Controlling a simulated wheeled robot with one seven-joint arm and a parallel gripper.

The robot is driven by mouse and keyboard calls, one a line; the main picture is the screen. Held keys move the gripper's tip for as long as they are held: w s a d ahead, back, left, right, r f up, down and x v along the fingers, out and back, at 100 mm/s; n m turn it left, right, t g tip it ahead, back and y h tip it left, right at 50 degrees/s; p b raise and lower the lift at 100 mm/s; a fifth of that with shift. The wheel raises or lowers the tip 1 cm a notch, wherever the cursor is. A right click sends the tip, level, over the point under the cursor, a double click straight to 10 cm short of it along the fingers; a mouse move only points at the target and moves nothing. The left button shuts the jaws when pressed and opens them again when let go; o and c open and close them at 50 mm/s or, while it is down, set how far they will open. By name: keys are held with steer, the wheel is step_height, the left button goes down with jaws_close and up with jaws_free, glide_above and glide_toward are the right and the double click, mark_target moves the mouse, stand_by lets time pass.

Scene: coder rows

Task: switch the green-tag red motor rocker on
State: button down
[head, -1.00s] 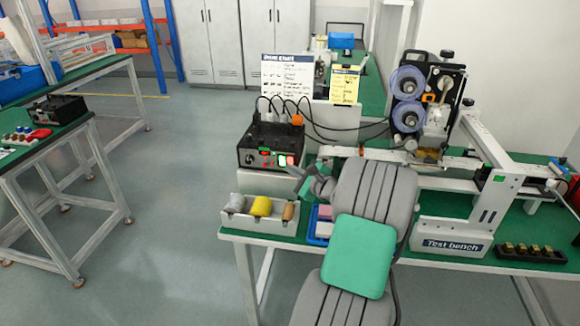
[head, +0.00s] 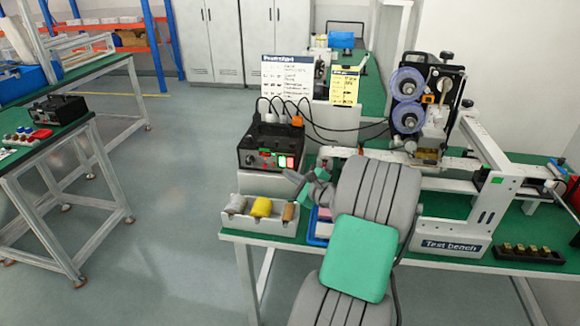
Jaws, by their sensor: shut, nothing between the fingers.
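The black control box (head: 272,145) stands on a white stand on the green-topped bench. Its front panel carries small knobs and lit rockers. A red lit rocker (head: 283,162) shows at the right of the panel with a paler lit part beside it. My gripper (head: 288,175) is shut and empty, just below and in front of the panel's right side, apart from the rockers. My arm's grey and green links hide part of the bench behind it.
A white bin with rolls (head: 258,214) sits below the box at the bench's front edge. Cables rise from the box's top. A coder machine with purple reels (head: 407,100) stands to the right. Another black box (head: 57,110) is on the left table.

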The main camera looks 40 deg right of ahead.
steer(key=shift+s+a+r+p, duration=0.15)
steer(key=shift+s+a+p, duration=0.15)
steer(key=shift+s+a, duration=0.4)
steer(key=shift+s+a+r+p, duration=0.15)
steer(key=shift+s+a+p, duration=0.25)
steer(key=shift+a, duration=0.45)
steer(key=shift+s, duration=0.1)
